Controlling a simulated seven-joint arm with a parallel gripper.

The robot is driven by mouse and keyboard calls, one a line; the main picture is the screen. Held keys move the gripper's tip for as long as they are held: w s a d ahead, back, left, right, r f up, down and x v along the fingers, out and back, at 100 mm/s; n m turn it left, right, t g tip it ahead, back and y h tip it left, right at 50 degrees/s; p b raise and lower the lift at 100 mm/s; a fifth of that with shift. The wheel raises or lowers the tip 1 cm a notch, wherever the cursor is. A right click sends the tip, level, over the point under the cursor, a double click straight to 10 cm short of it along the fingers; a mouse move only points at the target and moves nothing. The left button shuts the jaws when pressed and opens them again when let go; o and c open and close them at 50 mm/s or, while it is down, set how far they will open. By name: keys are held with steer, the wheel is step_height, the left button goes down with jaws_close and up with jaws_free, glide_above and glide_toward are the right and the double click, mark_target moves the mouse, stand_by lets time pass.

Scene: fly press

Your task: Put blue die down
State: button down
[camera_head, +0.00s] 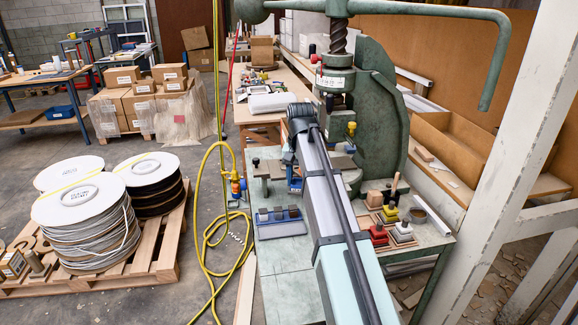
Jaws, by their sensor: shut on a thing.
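My arm reaches from the bottom of the view to the green fly press (388,110). My gripper (291,164) is mostly hidden behind my own arm; only a dark sliver shows at the arm's left edge. It is shut on the blue die (294,184), of which a small blue patch shows just below. The rest of the die is hidden, and I cannot tell whether it touches the surface beneath. A shallow blue-edged tray (281,231) with small dark blocks lies on the bench in front of the press.
Red and yellow-topped pieces (378,233) stand on the bench right of my arm, near a round tin (419,215). A white post (511,170) stands at the right. A yellow hose (206,190) hangs left of the bench.

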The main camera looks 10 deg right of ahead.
steer(key=w+d+r+m, duration=0.1)
steer(key=w+r+m, duration=0.1)
steer(key=w+m, duration=0.8)
steer(key=w+d+r+m, duration=0.15)
steer(key=w+m, duration=0.25)
steer(key=w, duration=1.2)
steer(key=shift+s+a+f, duration=0.1)
steer(key=shift+a+f, duration=0.1)
steer(key=shift+f, duration=2.1)
steer(key=shift+a+f, duration=0.15)
steer(key=shift+f, duration=2.1)
steer(key=shift+c, duration=2.4)
jaws_free()
steer(key=shift+f, duration=0.15)
step_height(320, 180, up, 12)
